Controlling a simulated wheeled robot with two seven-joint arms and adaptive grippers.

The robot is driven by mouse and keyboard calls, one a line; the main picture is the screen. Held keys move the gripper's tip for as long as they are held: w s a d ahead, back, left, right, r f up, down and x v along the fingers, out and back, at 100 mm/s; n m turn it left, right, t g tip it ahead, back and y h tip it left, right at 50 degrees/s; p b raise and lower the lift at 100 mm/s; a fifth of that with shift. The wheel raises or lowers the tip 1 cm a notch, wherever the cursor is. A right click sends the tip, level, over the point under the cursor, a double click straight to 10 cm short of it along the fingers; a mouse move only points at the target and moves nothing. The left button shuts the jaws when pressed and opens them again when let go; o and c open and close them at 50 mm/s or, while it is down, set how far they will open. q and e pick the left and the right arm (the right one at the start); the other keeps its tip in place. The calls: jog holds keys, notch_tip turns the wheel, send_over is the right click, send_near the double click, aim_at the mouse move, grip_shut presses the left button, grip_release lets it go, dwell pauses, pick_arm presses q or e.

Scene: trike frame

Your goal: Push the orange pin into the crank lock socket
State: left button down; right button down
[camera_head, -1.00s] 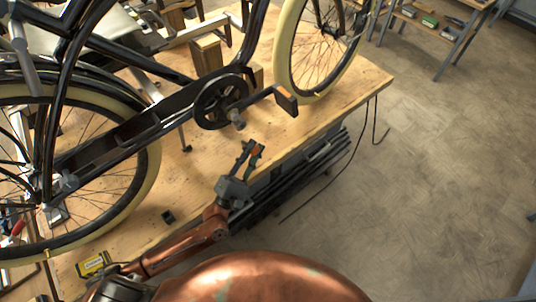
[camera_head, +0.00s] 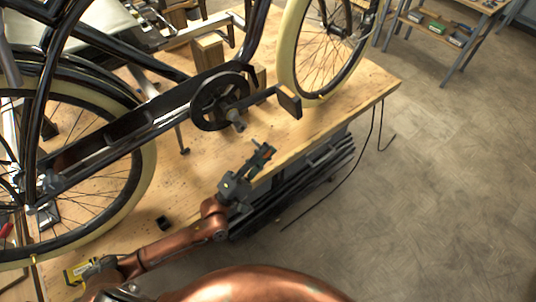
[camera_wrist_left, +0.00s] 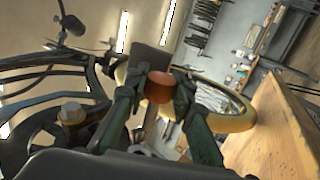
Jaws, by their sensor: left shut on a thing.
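My left gripper (camera_head: 264,152) is just off the table's front edge, below and right of the crank. In the left wrist view its two fingers (camera_wrist_left: 157,92) are shut on the orange pin (camera_wrist_left: 159,86), whose round end faces the camera. In the head view the pin is too small to make out clearly. A brass-coloured stub (camera_wrist_left: 72,114) shows left of the fingers in the wrist view. I cannot tell which part is the lock socket. My right gripper is not in view.
The bike frame with its cream tyres (camera_head: 295,45) stands over the wooden table (camera_head: 330,118). A pedal (camera_head: 289,101) juts out above the gripper. A yellow tool (camera_head: 82,271) and a small black block (camera_head: 163,223) lie front left. Open floor is at right.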

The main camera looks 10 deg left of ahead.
aim_at(256, 142)
pick_arm(q)
jog(key=shift+w+a+f+b, duration=0.1)
jog(key=shift+w+a+b, duration=0.3)
jog(key=shift+w+a, duration=0.5)
jog(key=shift+w+a+b, duration=0.3)
jog(key=shift+w+a, duration=0.15)
jog(key=shift+a, duration=0.35)
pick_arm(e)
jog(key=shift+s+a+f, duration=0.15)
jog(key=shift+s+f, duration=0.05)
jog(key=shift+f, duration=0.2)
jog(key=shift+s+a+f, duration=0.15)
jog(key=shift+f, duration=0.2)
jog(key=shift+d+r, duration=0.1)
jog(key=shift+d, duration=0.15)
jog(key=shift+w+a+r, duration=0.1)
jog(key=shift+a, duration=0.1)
pick_arm(q)
jog(key=shift+w+a, duration=0.65)
jog(key=shift+a, duration=0.25)
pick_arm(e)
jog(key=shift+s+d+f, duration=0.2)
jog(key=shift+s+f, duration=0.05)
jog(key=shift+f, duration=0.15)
